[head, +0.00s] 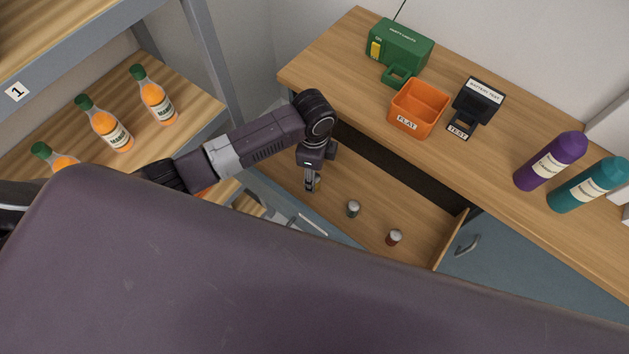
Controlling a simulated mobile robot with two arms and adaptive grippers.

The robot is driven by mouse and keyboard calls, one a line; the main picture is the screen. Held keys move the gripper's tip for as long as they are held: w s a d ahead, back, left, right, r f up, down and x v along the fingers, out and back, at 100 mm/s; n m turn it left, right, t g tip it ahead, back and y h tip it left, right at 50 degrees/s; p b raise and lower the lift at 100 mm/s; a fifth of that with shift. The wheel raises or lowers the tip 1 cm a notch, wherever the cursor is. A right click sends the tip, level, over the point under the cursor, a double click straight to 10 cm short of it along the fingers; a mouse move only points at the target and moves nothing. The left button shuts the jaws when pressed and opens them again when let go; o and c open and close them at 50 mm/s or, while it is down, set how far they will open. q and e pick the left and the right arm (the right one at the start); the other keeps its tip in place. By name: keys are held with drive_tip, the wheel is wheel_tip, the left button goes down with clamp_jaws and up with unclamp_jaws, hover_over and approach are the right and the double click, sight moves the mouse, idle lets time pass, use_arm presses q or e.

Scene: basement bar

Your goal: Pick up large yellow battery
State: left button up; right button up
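No clearly recognisable large yellow battery shows in the head view. A small upright yellow piece (376,49) is on the front of the green box (400,45) at the back of the counter; I cannot tell if it is a battery. My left gripper (310,187) points down into the open drawer (415,212), near its left end. Its fingers look close together, but whether they are shut or hold anything is too small to tell. My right gripper is out of view.
An orange bin marked FLAT (418,108) and a black battery tester (474,106) stand on the wooden counter (340,60). Purple (550,161) and teal (588,185) bottles are at right. Orange bottles (105,124) stand on a left shelf. My own body hides the foreground.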

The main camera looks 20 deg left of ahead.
use_arm(q)
drive_tip(key=shift+w+f+p, duration=0.2)
drive_tip(key=shift+f+p, duration=0.3)
drive_tip(key=shift+f, duration=2.15)
clamp_jaws()
drive_tip(key=shift+r, duration=0.1)
